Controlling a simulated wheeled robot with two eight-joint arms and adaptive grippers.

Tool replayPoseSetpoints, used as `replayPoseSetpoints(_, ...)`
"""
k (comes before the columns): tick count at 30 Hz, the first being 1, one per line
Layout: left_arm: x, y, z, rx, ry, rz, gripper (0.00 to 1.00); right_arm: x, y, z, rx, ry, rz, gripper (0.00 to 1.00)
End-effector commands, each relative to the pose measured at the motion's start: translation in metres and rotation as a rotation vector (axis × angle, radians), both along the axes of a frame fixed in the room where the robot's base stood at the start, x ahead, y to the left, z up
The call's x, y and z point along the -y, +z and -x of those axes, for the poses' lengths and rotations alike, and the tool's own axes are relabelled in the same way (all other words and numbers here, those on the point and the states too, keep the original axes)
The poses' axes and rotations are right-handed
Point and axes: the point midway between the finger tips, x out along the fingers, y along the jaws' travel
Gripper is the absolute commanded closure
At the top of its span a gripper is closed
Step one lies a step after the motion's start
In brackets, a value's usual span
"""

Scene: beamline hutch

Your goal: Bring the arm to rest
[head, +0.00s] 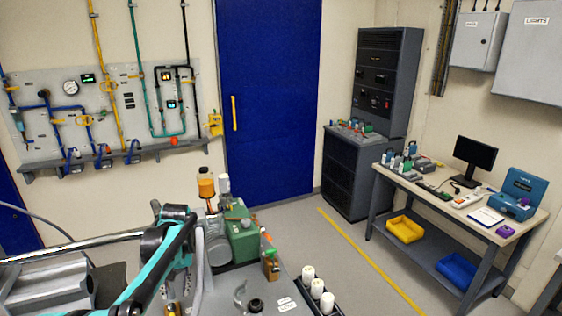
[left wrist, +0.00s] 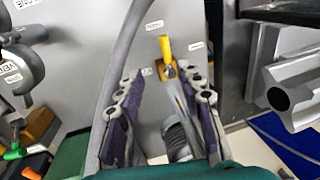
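My left arm (head: 160,262), dark with teal stripes, reaches in from the lower left of the head view over the grey bench top. Its gripper is largely hidden there behind the arm links. In the left wrist view my left gripper (left wrist: 165,85) has its two purple-grey fingers spread well apart, with nothing held between them. A small valve with a yellow handle (left wrist: 167,48) on a brass-coloured base shows beyond the fingertips on a grey labelled surface. A grey ribbed part (left wrist: 180,140) shows between the fingers; I cannot tell its distance. My right gripper is in neither view.
A green pump-like unit (head: 243,238) and an amber bottle (head: 206,183) stand close to the arm. White cylinders (head: 317,288) sit in a dark rack on the right. A metal cylinder assembly (head: 45,285) is at the left. Open floor (head: 330,255) lies before the workbench (head: 455,205).

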Motion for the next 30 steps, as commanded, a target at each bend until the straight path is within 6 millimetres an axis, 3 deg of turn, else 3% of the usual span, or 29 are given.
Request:
replayPoseSetpoints(9, 0.079, 0.027, 0.07, 0.228, -0.216, 0.013, 0.63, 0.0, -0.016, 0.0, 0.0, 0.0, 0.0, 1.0)
replayPoseSetpoints(14, 0.116, 0.023, 0.112, 0.356, -0.326, 0.019, 0.63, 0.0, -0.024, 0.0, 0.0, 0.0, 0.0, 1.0)
replayPoseSetpoints(18, 0.142, 0.008, 0.147, 0.465, -0.414, 0.024, 0.63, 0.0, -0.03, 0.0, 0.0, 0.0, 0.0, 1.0)
replayPoseSetpoints(24, 0.166, -0.014, 0.18, 0.58, -0.499, 0.026, 0.63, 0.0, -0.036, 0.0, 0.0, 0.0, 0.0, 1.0)
replayPoseSetpoints(30, 0.173, -0.023, 0.189, 0.62, -0.526, 0.025, 0.63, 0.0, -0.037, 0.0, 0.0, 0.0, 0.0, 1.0)
